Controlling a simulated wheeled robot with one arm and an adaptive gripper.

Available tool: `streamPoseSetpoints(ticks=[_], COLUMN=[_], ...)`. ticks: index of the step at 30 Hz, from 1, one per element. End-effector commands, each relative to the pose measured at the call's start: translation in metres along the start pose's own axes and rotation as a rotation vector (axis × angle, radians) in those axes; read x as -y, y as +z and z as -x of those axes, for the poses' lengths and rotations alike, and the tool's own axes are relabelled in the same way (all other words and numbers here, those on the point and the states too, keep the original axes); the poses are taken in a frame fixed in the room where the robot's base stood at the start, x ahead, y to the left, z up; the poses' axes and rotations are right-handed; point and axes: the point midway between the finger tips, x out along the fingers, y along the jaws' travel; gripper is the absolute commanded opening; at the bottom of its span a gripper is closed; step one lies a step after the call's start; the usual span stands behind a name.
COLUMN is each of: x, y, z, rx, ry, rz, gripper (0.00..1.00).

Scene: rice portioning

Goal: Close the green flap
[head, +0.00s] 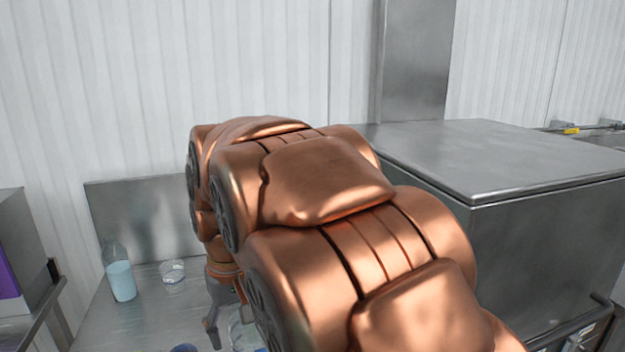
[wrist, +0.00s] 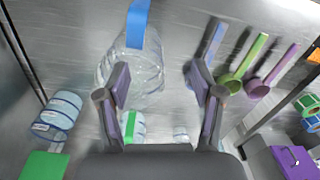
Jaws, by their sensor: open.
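In the head view my gripper (head: 213,325) shows only in part, low behind my copper arm. No green flap is visible in the head view.
A clear container with a blue strip (wrist: 137,62) is beside the left finger. Blue, green (wrist: 232,82) and purple (wrist: 258,86) scoops lie to the right. A bottle (head: 121,280) and cup (head: 172,272) stand on the counter.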

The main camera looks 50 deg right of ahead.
Motion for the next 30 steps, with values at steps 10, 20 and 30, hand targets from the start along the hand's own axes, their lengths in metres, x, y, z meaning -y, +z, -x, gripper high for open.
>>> streamPoseSetpoints(ticks=[10, 20, 30], x=[-0.056, -0.125, -0.208], y=[-0.112, -0.194, -0.251], z=[0.067, 0.115, 0.148], rx=[-0.100, -0.192, -0.283], ry=[0.004, 0.017, 0.035], rz=[-0.123, -0.188, -0.220], gripper=[0.67, 0.67, 0.67])
